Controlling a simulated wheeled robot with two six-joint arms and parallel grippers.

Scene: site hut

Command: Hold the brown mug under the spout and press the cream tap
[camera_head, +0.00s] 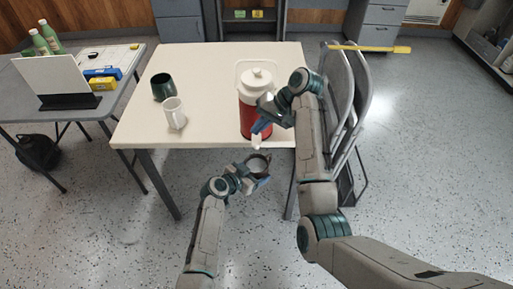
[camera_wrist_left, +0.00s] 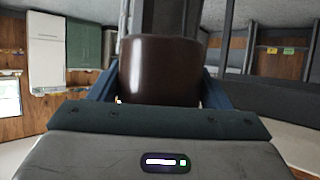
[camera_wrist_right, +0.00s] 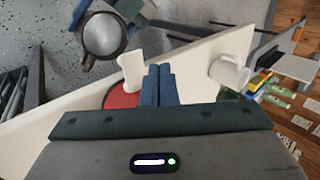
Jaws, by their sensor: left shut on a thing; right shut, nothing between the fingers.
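The red drink dispenser (camera_head: 246,122) with a white lid stands at the table's front edge. Its cream tap (camera_head: 256,141) points out over the edge and also shows in the right wrist view (camera_wrist_right: 131,72). My left gripper (camera_head: 256,175) is shut on the brown mug (camera_head: 258,164), upright beyond the front edge, below the tap in the head view. The mug fills the middle of the left wrist view (camera_wrist_left: 160,70); its open top shows in the right wrist view (camera_wrist_right: 103,38). My right gripper (camera_head: 260,127) is shut and empty, close by the tap; contact is unclear.
A white mug (camera_head: 175,114) and a dark green mug (camera_head: 162,87) stand on the left of the cream table (camera_head: 205,62). Folded grey chairs (camera_head: 357,85) lean at its right side. A side table (camera_head: 35,113) with bottles stands at left.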

